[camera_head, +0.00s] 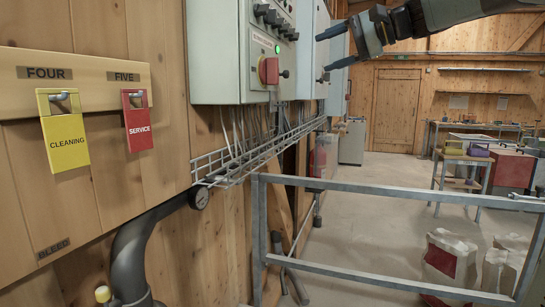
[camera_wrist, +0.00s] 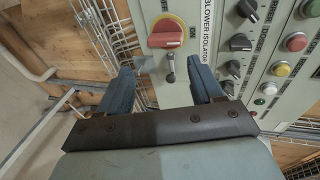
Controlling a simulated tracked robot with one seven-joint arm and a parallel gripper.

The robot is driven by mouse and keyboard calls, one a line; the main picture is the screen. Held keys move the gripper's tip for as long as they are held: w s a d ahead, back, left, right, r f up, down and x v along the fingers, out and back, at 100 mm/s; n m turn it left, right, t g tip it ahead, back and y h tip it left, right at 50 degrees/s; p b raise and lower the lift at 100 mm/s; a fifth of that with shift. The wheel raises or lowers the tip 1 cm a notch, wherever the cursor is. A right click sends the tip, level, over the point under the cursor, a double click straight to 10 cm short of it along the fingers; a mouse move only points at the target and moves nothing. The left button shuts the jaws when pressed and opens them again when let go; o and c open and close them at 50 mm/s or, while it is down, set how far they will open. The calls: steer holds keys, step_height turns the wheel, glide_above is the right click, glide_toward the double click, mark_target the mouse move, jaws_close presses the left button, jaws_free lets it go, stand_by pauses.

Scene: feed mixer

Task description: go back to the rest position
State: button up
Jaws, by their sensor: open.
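My gripper (camera_head: 324,50) is at the upper right of the head view, its fingers spread and pointing left toward the grey cabinets. It also shows in the wrist view (camera_wrist: 163,74), open with nothing between the fingers. Ahead of it is a grey panel labelled BLOWER ISOLATOR with a red rotary handle (camera_wrist: 165,37) on a yellow plate. A small dark knob (camera_wrist: 169,66) below the handle appears in line with the gap. The red handle also shows in the head view (camera_head: 269,71), left of my gripper and apart from it.
A wooden board (camera_head: 100,75) at left holds a yellow CLEANING tag (camera_head: 64,140) and a red SERVICE tag (camera_head: 138,125). A wire cable tray (camera_head: 245,160) runs under the cabinets. A metal railing (camera_head: 400,192) crosses in front, with sacks (camera_head: 450,258) behind it. Open floor lies beyond.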

steer(key=s+d+f+n+h, duration=0.1)
steer(key=s+d+f+h, duration=0.2)
steer(key=s+f, duration=0.5)
steer(key=s+d+f+n+h, duration=0.2)
steer(key=s+f+h, duration=0.3)
steer(key=f, duration=1)
steer(key=s+d+f+n+g+h, duration=0.1)
steer(key=s+d+f+h, duration=0.3)
steer(key=s+f, duration=0.7)
steer(key=shift+s+d+f+n+h, duration=0.15)
steer(key=shift+s+f+n+h, duration=0.1)
steer(key=shift+f+n+h, duration=0.25)
steer(key=shift+f, duration=0.1)
steer(key=shift+c, duration=0.2)
